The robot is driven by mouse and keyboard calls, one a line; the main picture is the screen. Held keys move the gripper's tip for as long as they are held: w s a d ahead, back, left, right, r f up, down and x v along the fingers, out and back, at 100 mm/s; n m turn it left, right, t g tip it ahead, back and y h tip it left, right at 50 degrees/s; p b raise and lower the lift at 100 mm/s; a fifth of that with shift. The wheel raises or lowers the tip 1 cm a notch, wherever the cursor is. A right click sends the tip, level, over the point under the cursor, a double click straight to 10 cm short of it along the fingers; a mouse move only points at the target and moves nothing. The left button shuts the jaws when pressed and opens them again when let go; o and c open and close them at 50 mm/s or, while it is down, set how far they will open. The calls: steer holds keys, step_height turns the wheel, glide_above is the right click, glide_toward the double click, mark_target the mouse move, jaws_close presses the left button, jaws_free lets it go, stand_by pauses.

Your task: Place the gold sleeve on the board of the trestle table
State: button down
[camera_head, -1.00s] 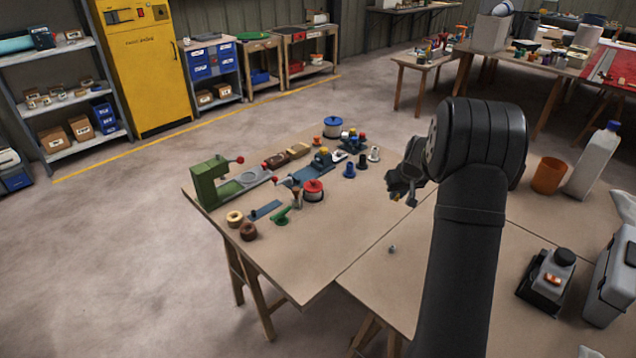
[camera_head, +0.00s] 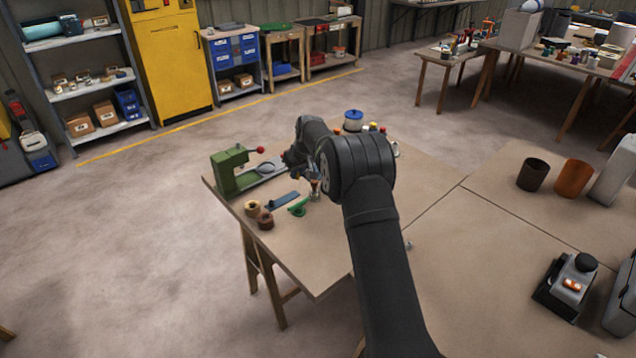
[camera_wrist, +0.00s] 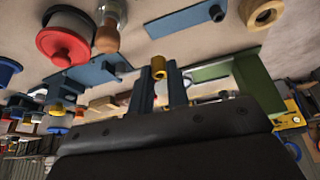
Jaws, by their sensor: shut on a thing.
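The gold sleeve (camera_wrist: 158,68) is small and ring-like, and shows between the two fingertips of my gripper (camera_wrist: 160,74) in the wrist view. The gripper is shut on it. In the head view my gripper (camera_head: 298,163) is over the far left part of the trestle table, beside the green press (camera_head: 232,170); the sleeve cannot be made out there. The table's pale board (camera_head: 318,262) is bare along its front. My arm hides several tools in the middle of the table.
A blue plate (camera_head: 283,201), a green tool (camera_head: 299,207) and brown rings (camera_head: 265,220) lie near the press. A red-lidded spool (camera_wrist: 63,42) shows in the wrist view. A dark cup (camera_head: 532,175) and an orange cup (camera_head: 573,178) stand at right.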

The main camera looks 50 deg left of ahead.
mark_target(297, 198)
step_height(297, 198, down, 9)
steer(key=shift+r, duration=0.1)
stand_by(0.3)
steer(key=c, duration=1.7)
jaws_free()
steer(key=shift+f, duration=0.2)
steer(key=v, duration=1.2)
steer(key=shift+r, duration=0.2)
steer(key=shift+f, duration=0.1)
